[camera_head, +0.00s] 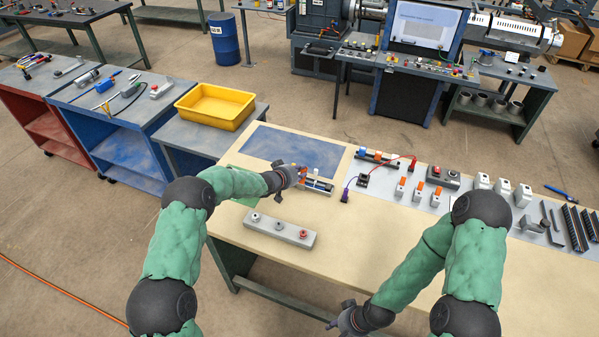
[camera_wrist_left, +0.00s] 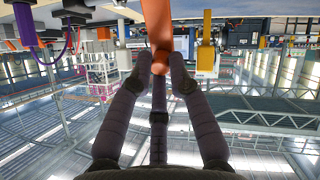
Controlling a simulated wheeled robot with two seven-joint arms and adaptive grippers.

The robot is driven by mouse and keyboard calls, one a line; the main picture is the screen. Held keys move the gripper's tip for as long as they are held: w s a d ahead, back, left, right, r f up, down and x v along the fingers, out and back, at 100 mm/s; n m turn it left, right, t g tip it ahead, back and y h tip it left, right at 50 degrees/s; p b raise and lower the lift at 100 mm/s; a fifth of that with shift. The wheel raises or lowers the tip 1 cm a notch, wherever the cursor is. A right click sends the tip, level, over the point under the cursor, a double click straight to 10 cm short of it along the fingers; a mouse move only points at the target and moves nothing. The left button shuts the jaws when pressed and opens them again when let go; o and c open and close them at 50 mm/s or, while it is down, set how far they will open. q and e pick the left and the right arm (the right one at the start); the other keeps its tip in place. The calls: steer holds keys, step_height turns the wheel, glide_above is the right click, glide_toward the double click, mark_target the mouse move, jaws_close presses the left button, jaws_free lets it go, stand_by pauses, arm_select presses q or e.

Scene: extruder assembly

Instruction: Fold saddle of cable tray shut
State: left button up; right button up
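The cable tray (camera_head: 318,186) lies at the back left of the workbench, beside the blue mat, with dark and blue pieces along it. An orange saddle (camera_head: 303,171) shows at its left end, partly hidden by my left gripper (camera_head: 297,177). In the left wrist view the orange saddle (camera_wrist_left: 160,25) comes down from the top edge, and its rounded end lies between the closed-in fingertips of my left gripper (camera_wrist_left: 161,66). How far the saddle is folded cannot be told. My right gripper (camera_head: 346,318) hangs at the bench's front edge, away from the tray; its fingers are too small to judge.
A grey block with buttons (camera_head: 280,231) lies in front of the tray. To the right stand a purple connector (camera_head: 345,195) with wires, several white and orange modules, and dark slotted strips (camera_head: 574,228). The bench's front middle (camera_head: 385,250) is clear. A yellow bin (camera_head: 215,106) stands behind left.

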arm_select(q)
steer(key=o, duration=0.4)
steer(key=shift+w+r, duration=0.25)
steer(key=shift+r, duration=0.3)
steer(key=shift+w+r, duration=0.25)
steer(key=shift+r, duration=0.25)
steer(key=shift+s+f, duration=0.2)
steer(key=shift+f, duration=0.2)
steer(key=shift+v, duration=6)
steer(key=shift+s+f, duration=0.1)
